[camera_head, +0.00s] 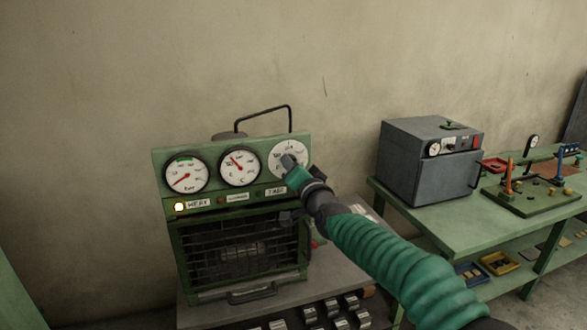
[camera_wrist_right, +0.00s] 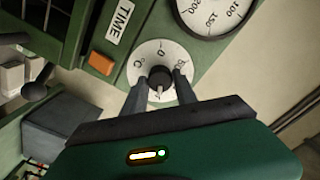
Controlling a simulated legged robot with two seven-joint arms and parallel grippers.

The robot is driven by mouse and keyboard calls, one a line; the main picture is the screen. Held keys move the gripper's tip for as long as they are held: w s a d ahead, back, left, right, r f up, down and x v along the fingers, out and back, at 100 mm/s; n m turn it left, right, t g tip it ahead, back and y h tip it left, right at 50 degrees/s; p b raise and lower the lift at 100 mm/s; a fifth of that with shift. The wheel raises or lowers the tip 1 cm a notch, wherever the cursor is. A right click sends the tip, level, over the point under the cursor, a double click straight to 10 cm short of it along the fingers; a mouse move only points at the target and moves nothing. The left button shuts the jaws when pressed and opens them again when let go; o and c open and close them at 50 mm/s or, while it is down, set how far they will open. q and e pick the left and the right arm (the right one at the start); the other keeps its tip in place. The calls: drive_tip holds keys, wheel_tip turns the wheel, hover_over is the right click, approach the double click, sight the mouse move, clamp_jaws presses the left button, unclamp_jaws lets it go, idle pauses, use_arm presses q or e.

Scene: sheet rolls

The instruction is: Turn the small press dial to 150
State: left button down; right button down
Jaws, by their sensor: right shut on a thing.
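The small dial (camera_head: 298,148) has a white face and sits at the right end of the green press panel, partly covered by my gripper. In the right wrist view the dial face (camera_wrist_right: 143,60) shows a "0" and a "°C" mark, and other marks are partly hidden. Its dark centre knob (camera_wrist_right: 159,76) has a pale pointer mark toward the picture's bottom; I cannot read the value there. My right gripper (camera_head: 289,161) is at the dial, its two fingers (camera_wrist_right: 158,84) on either side of the knob, shut on it. My left gripper is not in view.
Two larger gauges (camera_head: 186,172) (camera_head: 239,167) sit left of the dial. A grey oven (camera_head: 425,165) stands on the green table at right. Metal blocks (camera_head: 340,322) lie in front of the press.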

drive_tip(key=shift+d+r, duration=0.1)
drive_tip(key=shift+r, duration=0.2)
drive_tip(key=c, duration=1.4)
unclamp_jaws()
drive_tip(key=shift+c, duration=0.2)
drive_tip(key=o, duration=0.5)
drive_tip(key=shift+w+f, duration=0.2)
drive_tip(key=shift+f, duration=0.1)
drive_tip(key=shift+s, duration=0.1)
drive_tip(key=b+v, duration=0.3)
drive_tip(key=v, duration=1.3)
drive_tip(key=shift+s, duration=0.35)
